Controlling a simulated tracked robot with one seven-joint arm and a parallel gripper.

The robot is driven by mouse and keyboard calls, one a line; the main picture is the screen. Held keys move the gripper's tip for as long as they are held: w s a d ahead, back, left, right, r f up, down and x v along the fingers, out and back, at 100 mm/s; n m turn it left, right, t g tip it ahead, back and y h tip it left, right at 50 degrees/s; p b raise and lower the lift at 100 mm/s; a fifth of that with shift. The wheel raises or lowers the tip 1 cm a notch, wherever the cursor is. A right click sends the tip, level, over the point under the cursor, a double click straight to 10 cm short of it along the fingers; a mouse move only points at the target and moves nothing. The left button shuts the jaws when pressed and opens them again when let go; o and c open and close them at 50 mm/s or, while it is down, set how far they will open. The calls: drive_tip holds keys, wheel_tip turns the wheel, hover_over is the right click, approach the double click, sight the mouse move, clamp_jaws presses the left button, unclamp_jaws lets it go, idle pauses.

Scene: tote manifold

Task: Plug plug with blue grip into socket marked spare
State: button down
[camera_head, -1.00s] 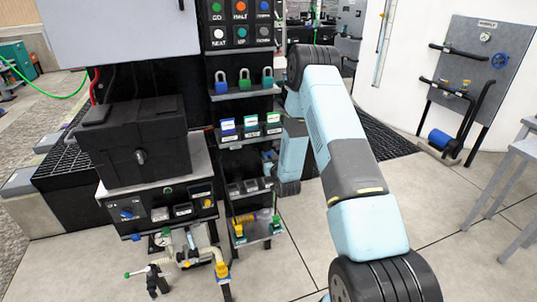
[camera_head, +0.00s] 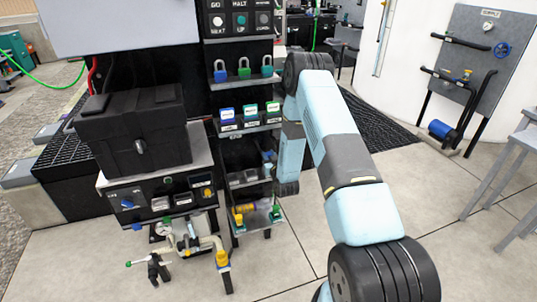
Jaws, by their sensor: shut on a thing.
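My arm reaches away to the right side of the dark rack, and its wrist hangs beside the lower shelves. My gripper (camera_head: 267,164) shows only as a small patch at the rack's right edge, over the lower shelf. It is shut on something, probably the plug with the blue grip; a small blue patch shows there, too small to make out. A row of small grey sockets (camera_head: 243,179) sits on the lower shelf, just left of and below the gripper. Their labels cannot be read, so I cannot tell which is marked spare.
Yellow (camera_head: 239,217) and green (camera_head: 275,212) pieces stand on the bottom shelf. Coloured padlocks (camera_head: 244,68) and small boxes (camera_head: 250,113) fill the shelves above. A black case (camera_head: 138,140) sits on the bench at left. The floor (camera_head: 320,225) between rack and arm is clear.

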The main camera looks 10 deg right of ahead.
drive_tip(key=shift+f, duration=1.25)
drive_tip(key=c, duration=0.7)
unclamp_jaws()
drive_tip(key=shift+c, duration=0.2)
drive_tip(key=s+d, duration=0.1)
drive_tip(key=s, duration=1.2)
drive_tip(key=shift+s+d, duration=0.15)
drive_tip(key=shift+s, duration=0.2)
drive_tip(key=shift+s+f, duration=0.15)
